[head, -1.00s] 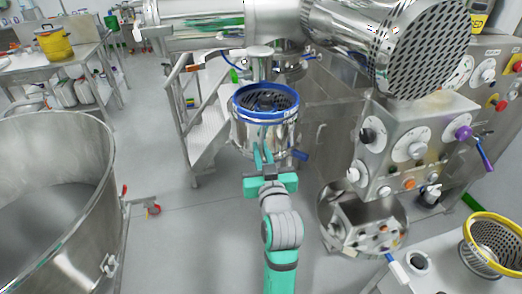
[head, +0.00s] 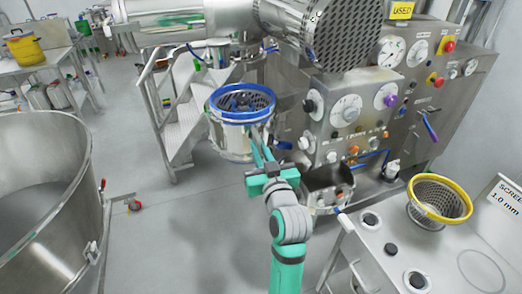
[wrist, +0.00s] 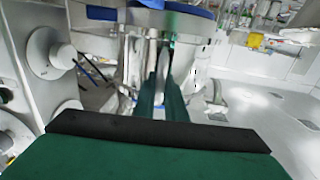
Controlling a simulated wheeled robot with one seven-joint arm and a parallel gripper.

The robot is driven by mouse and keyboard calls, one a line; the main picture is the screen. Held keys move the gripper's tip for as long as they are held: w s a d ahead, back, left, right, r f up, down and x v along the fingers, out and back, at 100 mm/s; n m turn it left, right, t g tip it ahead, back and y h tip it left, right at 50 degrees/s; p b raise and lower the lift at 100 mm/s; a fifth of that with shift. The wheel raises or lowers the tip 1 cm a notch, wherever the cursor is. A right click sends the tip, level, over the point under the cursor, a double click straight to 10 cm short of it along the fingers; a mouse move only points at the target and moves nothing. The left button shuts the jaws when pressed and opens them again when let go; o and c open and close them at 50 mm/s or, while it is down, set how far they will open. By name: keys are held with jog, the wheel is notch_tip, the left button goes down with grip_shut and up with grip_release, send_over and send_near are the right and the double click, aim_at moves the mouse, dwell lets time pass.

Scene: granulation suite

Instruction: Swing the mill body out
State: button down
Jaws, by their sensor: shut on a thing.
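The mill body (head: 232,145) is a shiny metal cylinder with a blue ring on top and a dark perforated inside. It stands upright left of the machine's control panel, under the large overhead metal housing. My gripper (head: 262,148) is at its near right side, fingers pointing at it. In the wrist view the fingers (wrist: 163,85) are shut on a slim upright bar, apparently the handle (wrist: 152,60), at the side of the mill body (wrist: 182,65). The fingers hide part of the grip. A blue-knobbed lever (head: 283,145) sticks out to the right.
The control panel (head: 340,110) with dials stands close on the right. A metal chute (head: 328,185) sits below it. A bench (head: 390,260) with a yellow-rimmed screen basket (head: 440,200) is at front right. Steps (head: 185,130) stand behind. A large steel bowl (head: 40,200) is left, with open floor between.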

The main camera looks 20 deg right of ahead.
jog(key=shift+s+d, duration=0.2)
jog(key=shift+d, duration=0.5)
jog(key=c, duration=2.1)
grip_release()
jog(key=shift+s+a, duration=0.1)
jog(key=shift+a, duration=0.25)
jog(key=s, duration=1)
jog(key=shift+s+a, duration=0.1)
jog(key=shift+s, duration=0.2)
